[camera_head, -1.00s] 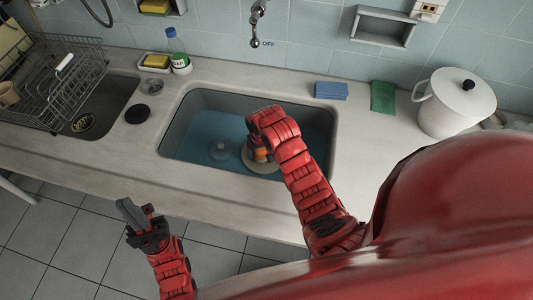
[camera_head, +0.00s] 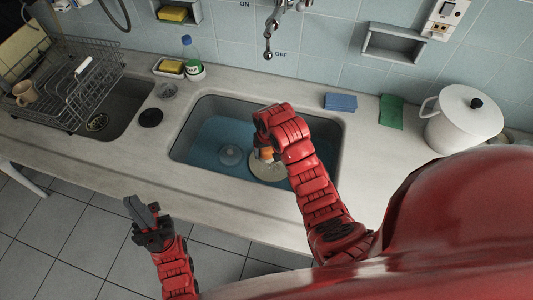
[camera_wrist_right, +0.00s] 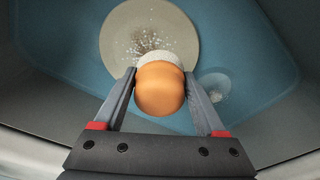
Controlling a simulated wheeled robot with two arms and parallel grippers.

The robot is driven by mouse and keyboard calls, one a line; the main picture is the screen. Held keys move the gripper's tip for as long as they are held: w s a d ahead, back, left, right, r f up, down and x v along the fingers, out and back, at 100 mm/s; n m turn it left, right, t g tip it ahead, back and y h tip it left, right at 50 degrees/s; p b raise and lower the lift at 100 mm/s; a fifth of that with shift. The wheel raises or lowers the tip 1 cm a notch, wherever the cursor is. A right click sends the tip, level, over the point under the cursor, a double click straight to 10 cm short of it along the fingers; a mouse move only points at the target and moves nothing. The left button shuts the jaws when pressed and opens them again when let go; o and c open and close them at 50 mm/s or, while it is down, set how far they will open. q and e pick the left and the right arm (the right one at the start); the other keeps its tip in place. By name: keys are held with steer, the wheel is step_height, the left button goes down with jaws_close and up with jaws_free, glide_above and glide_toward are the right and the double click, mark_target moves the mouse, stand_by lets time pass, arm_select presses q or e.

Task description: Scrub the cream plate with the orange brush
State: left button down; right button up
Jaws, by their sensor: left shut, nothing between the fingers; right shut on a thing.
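The cream plate (camera_head: 268,172) lies in the sink basin with the blue floor; it also shows in the right wrist view (camera_wrist_right: 185,35), with dark and whitish specks near its middle. My right gripper (camera_wrist_right: 160,82) is shut on the orange brush (camera_wrist_right: 159,92), whose pale bristle end points at the plate. I cannot tell whether the bristles touch it. In the head view the brush (camera_head: 267,154) is partly hidden by my right gripper (camera_head: 264,146). My left gripper (camera_head: 140,212) is shut and empty, over the floor in front of the counter.
The sink (camera_head: 195,110) has raised walls around the plate, and a drain (camera_head: 230,156) left of it. A dish rack (camera_head: 60,85), a soap bottle (camera_head: 190,52), a blue sponge (camera_head: 340,102), a green cloth (camera_head: 391,112) and a white pot (camera_head: 462,118) stand around the counter.

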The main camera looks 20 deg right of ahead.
steer(key=shift+r, duration=0.2)
steer(key=shift+w+r+p, duration=0.1)
steer(key=shift+r+p, duration=0.6)
steer(key=shift+r, duration=0.8)
